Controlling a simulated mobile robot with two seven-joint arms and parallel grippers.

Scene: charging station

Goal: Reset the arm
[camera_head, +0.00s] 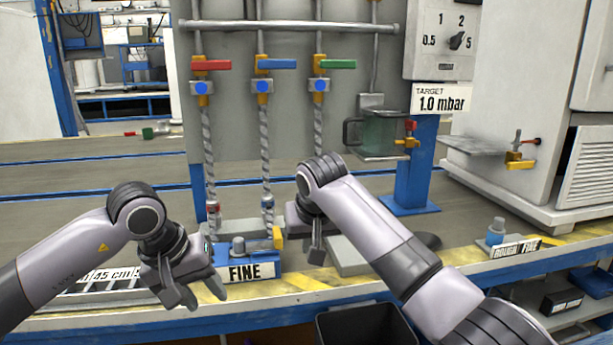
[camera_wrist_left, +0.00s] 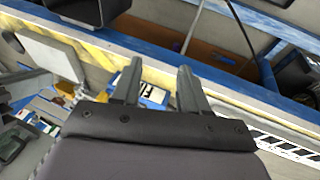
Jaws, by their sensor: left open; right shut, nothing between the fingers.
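My left gripper (camera_head: 207,297) is low at the left, over the front edge of the bench, just left of the blue block labelled FINE (camera_head: 250,272). Its two fingers are apart and empty; they also show in the left wrist view (camera_wrist_left: 158,82). My right gripper (camera_head: 317,253) points down just right of the FINE block, its fingers together and empty. Neither gripper visibly holds anything. The right arm crosses the front of the bench and hides part of it.
Three hoses hang from red (camera_head: 211,65), blue (camera_head: 277,64) and green (camera_head: 338,64) valve handles. A glass vessel (camera_head: 383,133) stands right of them. A dark bin (camera_head: 368,326) is below the bench edge. A ROUGH/FINE label (camera_head: 516,248) lies at the right.

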